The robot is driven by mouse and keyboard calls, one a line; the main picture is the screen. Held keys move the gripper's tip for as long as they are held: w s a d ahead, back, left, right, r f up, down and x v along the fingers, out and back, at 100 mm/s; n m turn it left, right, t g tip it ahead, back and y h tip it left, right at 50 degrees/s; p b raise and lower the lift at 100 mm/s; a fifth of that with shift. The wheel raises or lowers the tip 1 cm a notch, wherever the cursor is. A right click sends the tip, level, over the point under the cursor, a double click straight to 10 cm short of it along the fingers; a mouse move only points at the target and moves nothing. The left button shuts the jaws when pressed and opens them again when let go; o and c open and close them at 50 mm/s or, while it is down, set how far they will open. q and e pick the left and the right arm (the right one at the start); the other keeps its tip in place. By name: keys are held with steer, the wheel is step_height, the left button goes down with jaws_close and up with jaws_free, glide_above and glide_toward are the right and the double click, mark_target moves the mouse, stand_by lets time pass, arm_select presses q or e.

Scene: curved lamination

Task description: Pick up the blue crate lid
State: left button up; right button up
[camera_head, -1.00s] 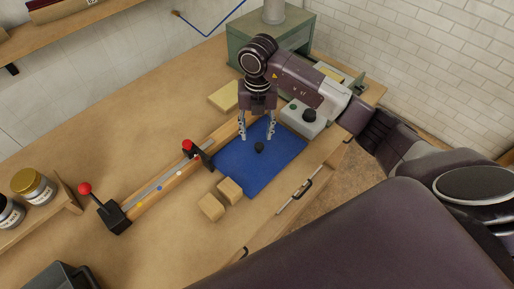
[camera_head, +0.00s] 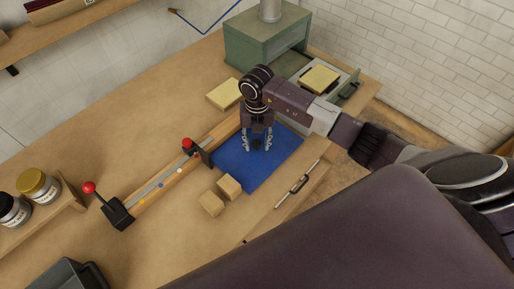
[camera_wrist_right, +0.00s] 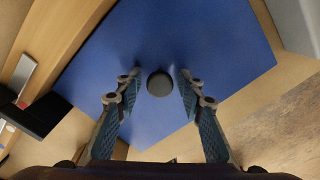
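The blue crate lid (camera_head: 262,170) is a flat blue panel lying on the wooden bench. It has a round dark knob (camera_head: 257,144) on top, which also shows in the right wrist view (camera_wrist_right: 159,84). My right gripper (camera_head: 257,147) points down over the lid. Its two fingers are open, one on each side of the knob. In the right wrist view the fingertips (camera_wrist_right: 158,80) show a small gap on both sides of the knob. My left gripper is not in view.
Two wooden blocks (camera_head: 221,195) lie by the lid's near left edge. A wooden rail with a red-knobbed clamp (camera_head: 188,144) runs along its left side. A yellow pad (camera_head: 224,94) and a green metal box (camera_head: 266,45) stand behind.

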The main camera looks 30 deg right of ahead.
jaws_close()
steer(key=shift+r, duration=0.2)
